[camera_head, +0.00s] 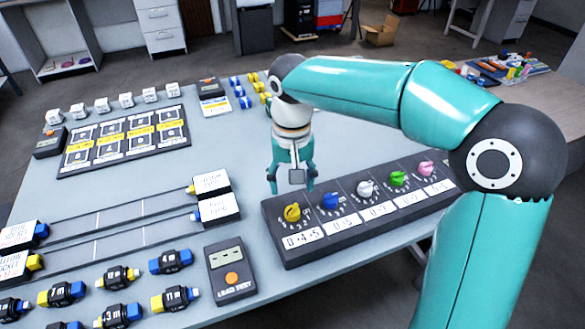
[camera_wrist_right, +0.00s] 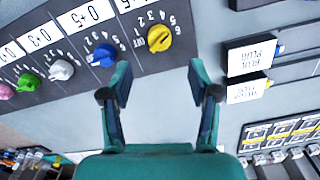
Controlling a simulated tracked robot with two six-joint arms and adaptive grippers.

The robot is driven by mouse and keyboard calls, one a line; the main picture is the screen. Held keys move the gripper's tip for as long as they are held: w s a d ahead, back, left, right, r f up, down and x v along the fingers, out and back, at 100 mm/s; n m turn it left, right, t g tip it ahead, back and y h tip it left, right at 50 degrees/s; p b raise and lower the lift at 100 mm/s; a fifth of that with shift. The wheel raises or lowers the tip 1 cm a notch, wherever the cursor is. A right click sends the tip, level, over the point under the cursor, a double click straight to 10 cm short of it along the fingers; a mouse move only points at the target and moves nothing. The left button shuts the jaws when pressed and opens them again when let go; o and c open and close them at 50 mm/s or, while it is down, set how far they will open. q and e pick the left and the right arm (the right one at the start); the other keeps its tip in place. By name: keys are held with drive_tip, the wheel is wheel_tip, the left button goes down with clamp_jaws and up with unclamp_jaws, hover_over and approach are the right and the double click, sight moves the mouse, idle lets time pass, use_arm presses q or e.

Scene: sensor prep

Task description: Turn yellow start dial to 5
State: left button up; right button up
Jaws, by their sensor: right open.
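The yellow start dial (camera_head: 292,212) is the leftmost knob on a dark dial panel (camera_head: 282,250), with the label "0→4→5" in front of it. In the right wrist view the yellow dial (camera_wrist_right: 159,38) shows beyond the fingertips, with OFF and numbers printed around it; its exact setting is hard to read. My right gripper (camera_head: 291,186) is open and points down above and behind the panel, near the yellow and blue dials. In its wrist view the open fingers (camera_wrist_right: 160,85) hold nothing and are apart from the dial. My left gripper does not show.
Blue (camera_head: 331,202), white (camera_head: 366,188), green (camera_head: 398,178) and pink (camera_head: 426,168) dials sit in a row right of the yellow one. A load test box (camera_head: 231,280) stands left of the panel. Blue and yellow plug blocks (camera_head: 217,208) lie further left. The table behind the panel is partly clear.

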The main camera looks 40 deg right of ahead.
drive_tip(key=shift+r, duration=1.8)
